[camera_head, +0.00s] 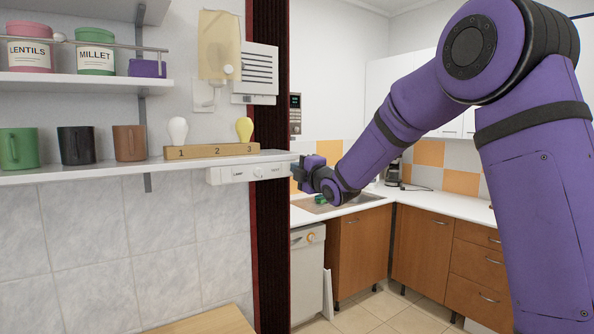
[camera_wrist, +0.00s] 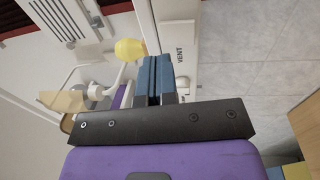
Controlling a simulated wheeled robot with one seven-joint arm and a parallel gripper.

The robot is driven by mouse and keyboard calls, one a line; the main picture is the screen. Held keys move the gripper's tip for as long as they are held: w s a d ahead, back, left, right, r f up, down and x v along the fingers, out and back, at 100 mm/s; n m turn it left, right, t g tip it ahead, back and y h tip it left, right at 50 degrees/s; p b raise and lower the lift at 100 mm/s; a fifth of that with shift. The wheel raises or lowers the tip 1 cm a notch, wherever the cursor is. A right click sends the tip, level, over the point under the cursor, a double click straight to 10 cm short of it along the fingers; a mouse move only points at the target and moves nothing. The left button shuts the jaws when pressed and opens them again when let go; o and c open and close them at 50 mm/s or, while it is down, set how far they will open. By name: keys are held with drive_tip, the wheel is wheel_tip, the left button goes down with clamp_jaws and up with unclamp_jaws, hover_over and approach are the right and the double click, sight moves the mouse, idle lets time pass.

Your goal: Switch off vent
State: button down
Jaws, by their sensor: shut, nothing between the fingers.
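A white switch panel (camera_head: 222,176) hangs under the right end of the lower shelf, with a LAMP label and a second label to its right. In the wrist view the panel (camera_wrist: 176,28) shows the word VENT (camera_wrist: 180,55) right beside my fingers. The vent switch itself is mostly hidden behind the fingers, so its position cannot be told. My gripper (camera_head: 296,171) is shut and empty at the panel's right end; its blue fingertips also show in the wrist view (camera_wrist: 155,62). I cannot tell whether they touch the panel. A white slatted vent grille (camera_head: 260,72) is on the wall above.
The shelf (camera_head: 60,176) above the panel holds mugs and a numbered wooden block (camera_head: 200,151) with a white bulb (camera_head: 178,131) and a yellow bulb (camera_head: 244,130). A dark red-edged post (camera_head: 270,240) stands behind the panel. A wooden surface (camera_head: 205,322) is below; the space between is clear.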

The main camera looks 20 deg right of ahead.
drive_tip(key=s+d+r, duration=0.1)
drive_tip(key=s+d, duration=0.2)
drive_tip(key=s, duration=0.6)
drive_tip(key=shift+s+r, duration=0.15)
drive_tip(key=s+d+f+m+g+h, duration=0.1)
drive_tip(key=s+f+m+g+h, duration=0.1)
drive_tip(key=s+m, duration=0.5)
drive_tip(key=s+d+f+m+g+h, duration=0.1)
drive_tip(key=s+m+g, duration=0.5)
drive_tip(key=s, duration=1.3)
drive_tip(key=s+d+f+m+g+h, duration=0.1)
drive_tip(key=s+f+m+g+h, duration=0.2)
drive_tip(key=s, duration=1)
wheel_tip(320, 180, down, 3)
drive_tip(key=m+g, duration=0.2)
drive_tip(key=m, duration=0.3)
drive_tip(key=shift+s+d+r+m, duration=0.2)
drive_tip(key=shift+s+d+m, duration=0.1)
drive_tip(key=shift+s, duration=0.05)
